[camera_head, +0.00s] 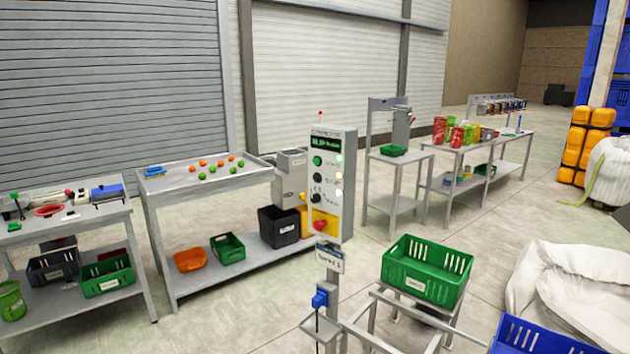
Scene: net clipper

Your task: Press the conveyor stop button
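A grey control box (347,190) stands on a post in the middle of the head view. Its front has a green lit display (327,142) and a column of controls: a green button (317,160), a dark button (316,177) and a dark knob (315,197). Pale round lights sit to their right. A red button (320,226) sits on the yellow panel at the bottom of the box. The small labels are too blurred to read surely, so I cannot tell which control is labelled stop. Neither of my grippers is in view.
A green crate (427,268) rests on a metal frame right of the post. A white sack (575,280) and a blue crate (540,338) are at the lower right. A table with colored balls (160,186) stands behind left.

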